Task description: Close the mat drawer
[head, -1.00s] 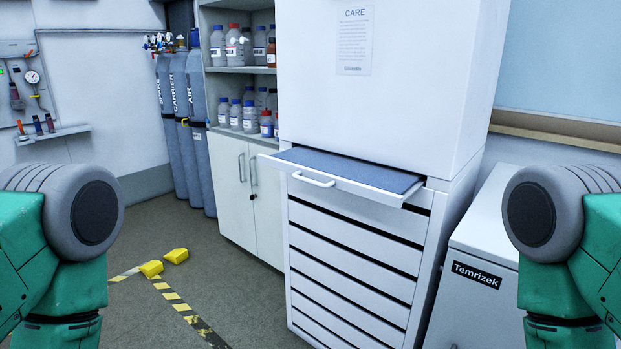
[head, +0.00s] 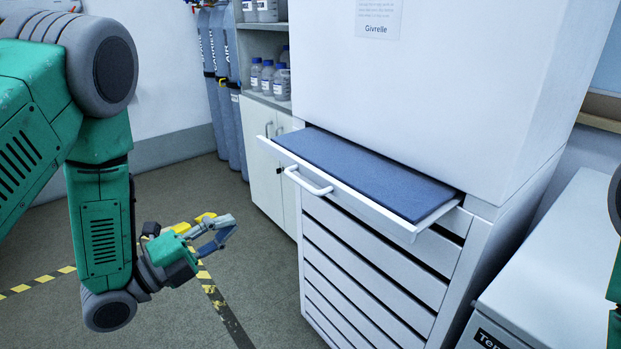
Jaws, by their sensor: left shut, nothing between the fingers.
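The mat drawer (head: 412,232) is the top drawer of the white cabinet, and it is pulled out. A blue mat (head: 375,175) lies in it, and a white bar handle (head: 308,181) is on its front. My left gripper (head: 226,229) is shut and empty, low and to the left of the drawer handle, apart from it. My right gripper is out of view; only a bit of my right arm shows at the right edge.
The drawers below (head: 375,262) look shut. A low grey-white unit (head: 560,260) stands to the right. A shelf cupboard (head: 264,185) with bottles and gas cylinders (head: 226,110) stand behind. Yellow-black tape (head: 222,305) marks the open floor at left.

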